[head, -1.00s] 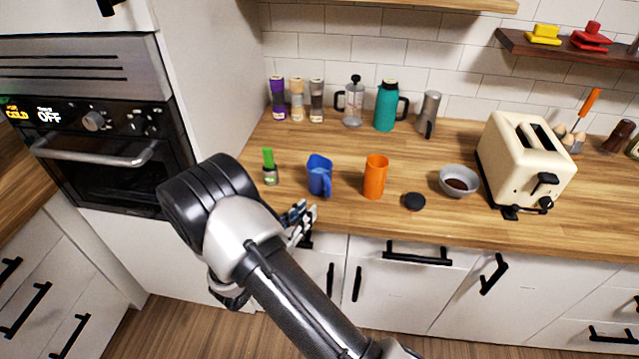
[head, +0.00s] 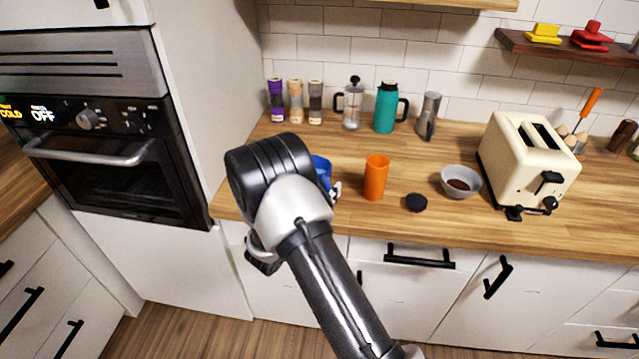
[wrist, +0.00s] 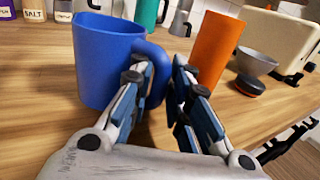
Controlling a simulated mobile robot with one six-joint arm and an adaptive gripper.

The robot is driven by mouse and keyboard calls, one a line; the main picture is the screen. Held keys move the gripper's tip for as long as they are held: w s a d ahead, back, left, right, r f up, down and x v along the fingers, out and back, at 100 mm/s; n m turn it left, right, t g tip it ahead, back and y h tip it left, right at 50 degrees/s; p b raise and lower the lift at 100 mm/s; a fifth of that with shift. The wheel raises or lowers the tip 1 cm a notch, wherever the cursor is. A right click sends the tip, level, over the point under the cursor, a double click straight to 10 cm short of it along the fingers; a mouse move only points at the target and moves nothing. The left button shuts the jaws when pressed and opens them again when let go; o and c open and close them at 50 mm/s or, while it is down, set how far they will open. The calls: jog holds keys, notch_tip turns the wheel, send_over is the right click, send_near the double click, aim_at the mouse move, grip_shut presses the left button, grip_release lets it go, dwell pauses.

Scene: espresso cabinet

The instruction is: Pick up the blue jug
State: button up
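The blue jug (wrist: 105,55) stands upright on the wooden counter, large at the left of the wrist view, with its handle turned toward my gripper. In the head view only a strip of the jug (head: 322,166) shows past my arm. My gripper (wrist: 160,76) is open at the handle's side of the jug. The handle shows between the two fingers, partly behind the left one. I cannot tell whether a finger touches it. In the head view the gripper is mostly hidden behind my arm.
An orange cup (head: 376,178) stands close to the right of the jug. A black lid (head: 416,203), a grey bowl (head: 461,182) and a cream toaster (head: 527,160) are further right. Jars (head: 296,102), a French press (head: 353,104) and a teal flask (head: 386,108) stand at the back.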

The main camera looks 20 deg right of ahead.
jog(key=shift+c, duration=0.4)
grip_shut()
jog(key=shift+r, duration=0.2)
